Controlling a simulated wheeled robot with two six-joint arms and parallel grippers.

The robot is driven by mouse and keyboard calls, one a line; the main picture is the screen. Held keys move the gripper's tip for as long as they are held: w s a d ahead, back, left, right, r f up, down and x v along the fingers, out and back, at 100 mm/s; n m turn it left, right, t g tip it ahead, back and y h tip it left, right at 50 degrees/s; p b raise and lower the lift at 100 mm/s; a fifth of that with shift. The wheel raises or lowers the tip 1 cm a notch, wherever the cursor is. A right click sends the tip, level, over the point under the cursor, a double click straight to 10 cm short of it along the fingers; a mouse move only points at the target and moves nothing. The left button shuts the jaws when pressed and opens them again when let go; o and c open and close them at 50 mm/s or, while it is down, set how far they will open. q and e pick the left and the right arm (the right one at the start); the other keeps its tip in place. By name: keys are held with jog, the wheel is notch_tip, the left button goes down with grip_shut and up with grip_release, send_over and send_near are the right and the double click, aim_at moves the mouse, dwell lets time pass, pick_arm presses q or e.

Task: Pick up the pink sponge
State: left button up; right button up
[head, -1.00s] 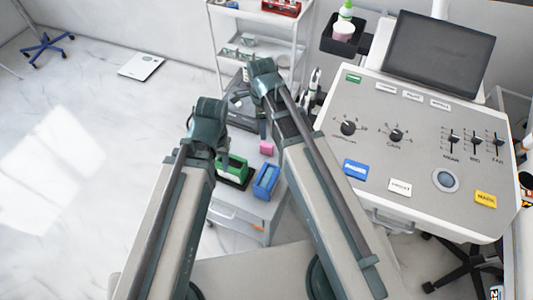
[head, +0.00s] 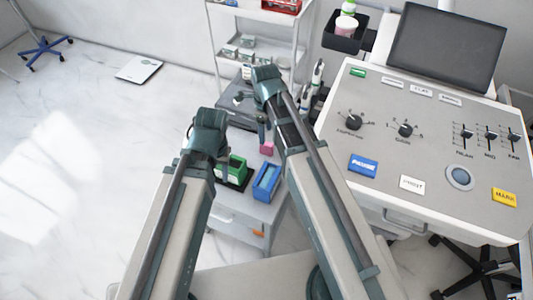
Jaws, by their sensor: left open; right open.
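The small pink sponge (head: 267,148) lies on the grey cart top (head: 265,211), behind the blue tray. My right gripper (head: 262,129) hangs just above and left of the sponge in the head view, open, with nothing seen in it. Its fingers are small and partly dark against the cart. My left gripper (head: 221,170) is further left, beside the green box, open and largely hidden by its own wrist. I cannot tell how high either gripper is above the cart.
A green box (head: 237,170) and a blue tray (head: 266,182) stand on the cart near the sponge. A control console (head: 430,135) with a monitor (head: 445,48) stands close on the right. A white shelf trolley (head: 232,75) stands behind. The floor at left is mostly clear.

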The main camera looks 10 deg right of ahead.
aim_at(267, 144)
pick_arm(q)
jog(key=shift+f+b, duration=1.2)
jog(key=shift+f, duration=0.55)
pick_arm(e)
jog(key=shift+f, duration=1.75)
jog(key=shift+f, duration=0.1)
pick_arm(q)
notch_tip(267, 144, down, 5)
jog(key=b, duration=0.5)
jog(key=shift+f, duration=0.15)
pick_arm(e)
jog(key=f, duration=0.5)
jog(key=shift+w+d+f, duration=0.1)
jog(key=shift+w+d, duration=0.1)
grip_shut()
